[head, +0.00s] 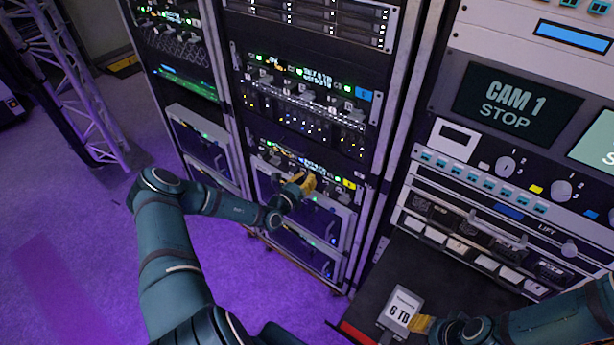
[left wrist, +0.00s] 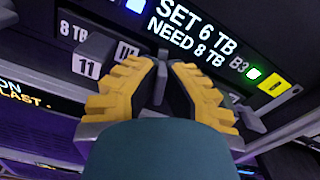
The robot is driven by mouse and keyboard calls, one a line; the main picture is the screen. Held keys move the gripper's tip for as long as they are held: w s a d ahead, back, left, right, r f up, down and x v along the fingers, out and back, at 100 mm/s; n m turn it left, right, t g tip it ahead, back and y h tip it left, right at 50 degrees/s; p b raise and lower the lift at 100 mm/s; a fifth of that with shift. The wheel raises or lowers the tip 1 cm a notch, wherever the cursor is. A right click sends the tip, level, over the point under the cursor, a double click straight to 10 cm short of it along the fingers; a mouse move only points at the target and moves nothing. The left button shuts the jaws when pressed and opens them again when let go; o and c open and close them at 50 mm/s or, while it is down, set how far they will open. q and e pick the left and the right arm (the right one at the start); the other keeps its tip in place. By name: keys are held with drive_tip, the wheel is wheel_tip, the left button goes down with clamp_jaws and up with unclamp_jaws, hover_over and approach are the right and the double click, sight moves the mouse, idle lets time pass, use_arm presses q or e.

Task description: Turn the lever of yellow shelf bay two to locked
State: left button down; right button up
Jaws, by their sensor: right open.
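My left gripper (head: 300,186) is at the front of the middle rack, on the shelf row with a yellow tag (head: 349,184). In the left wrist view its yellow fingers (left wrist: 162,75) stand either side of a thin grey lever-like part (left wrist: 160,82); whether they press on it I cannot tell. Above, a display (left wrist: 200,35) reads "SET 6 TB NEED 8 TB B3", with a green light and a yellow tag (left wrist: 272,86) beside it. The fingers hide most of the bays. My right gripper (head: 422,325) is open beside a grey cartridge (head: 402,311) labelled "6 TB".
The cartridge is on a dark ledge (head: 385,270) below the right console, whose screen (head: 508,103) reads "CAM 1 STOP". A blue-tagged shelf row (head: 310,116) sits above the yellow-tagged one. A truss (head: 75,85) stands at the left; the purple floor (head: 75,235) is largely clear.

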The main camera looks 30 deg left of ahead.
use_arm(q)
drive_tip(key=n+p, duration=0.1)
drive_tip(key=n, duration=0.5)
drive_tip(key=shift+n+p, duration=0.3)
drive_tip(key=shift+p, duration=0.05)
drive_tip(key=n, duration=0.3)
drive_tip(key=shift+a+n, duration=0.1)
drive_tip(key=shift+n, duration=0.2)
drive_tip(key=shift+f+n, duration=0.15)
drive_tip(key=shift+n, duration=1.75)
drive_tip(key=c, duration=1.1)
unclamp_jaws()
drive_tip(key=shift+w, duration=0.1)
